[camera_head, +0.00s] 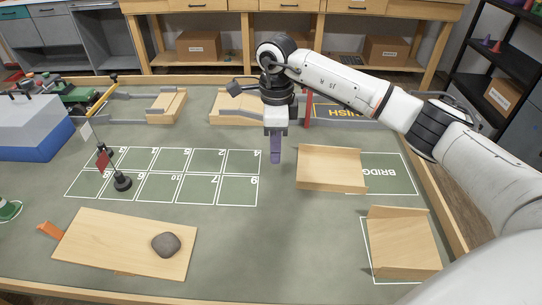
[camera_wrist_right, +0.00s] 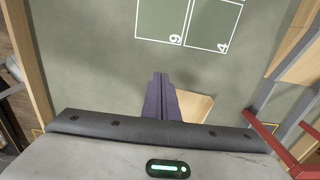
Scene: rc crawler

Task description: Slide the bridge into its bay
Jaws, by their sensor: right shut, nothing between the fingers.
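The bridge, a pale wooden piece (camera_head: 328,167), lies on the green table top right of the centre. It overlaps the left part of the white-outlined bay (camera_head: 397,180) lettered BRIDGE; the right part of the bay is bare. My right gripper (camera_head: 275,161) points down just left of the bridge, its purple fingers closed and empty. I cannot tell whether they touch the bridge's left edge. In the right wrist view the closed fingers (camera_wrist_right: 160,78) show with a pale wooden corner (camera_wrist_right: 197,106) beside them, partly hidden by the gripper body. My left gripper is out of view.
Another wooden piece (camera_head: 403,243) sits in an outlined bay at the front right. A wooden board (camera_head: 100,240) with a grey stone (camera_head: 166,245) lies front left. A numbered grid (camera_head: 190,175) is left of my gripper. A red post (camera_head: 308,108) stands behind it.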

